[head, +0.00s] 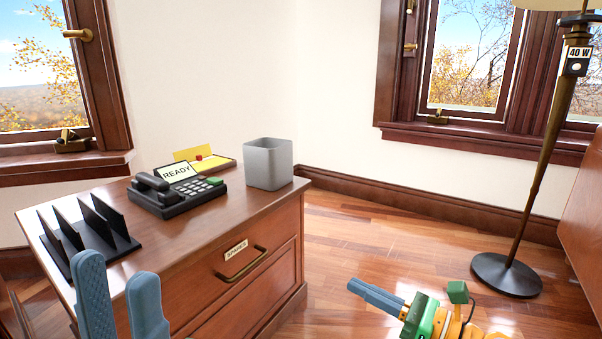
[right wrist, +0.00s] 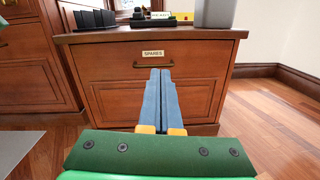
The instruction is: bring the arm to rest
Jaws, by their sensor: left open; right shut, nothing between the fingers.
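My left gripper (head: 122,300) shows at the bottom left of the head view, its two blue fingers apart, in front of the wooden cabinet (head: 283,262). It holds nothing. My right gripper (head: 352,286) is low at the bottom right of the head view, over the floor to the right of the cabinet. Its blue fingers are together and empty. In the right wrist view the shut fingers (right wrist: 159,75) point at the cabinet's drawer front, below the brass handle and the "SPARES" label (right wrist: 153,53). I cannot tell whether they touch the front.
On the cabinet top stand a black file rack (head: 105,222), a phone (head: 177,190) with a "READY" card, a yellow card holder (head: 205,161) and a grey bin (head: 268,164). A floor lamp (head: 507,274) stands at the right. The wooden floor (head: 345,235) between is clear.

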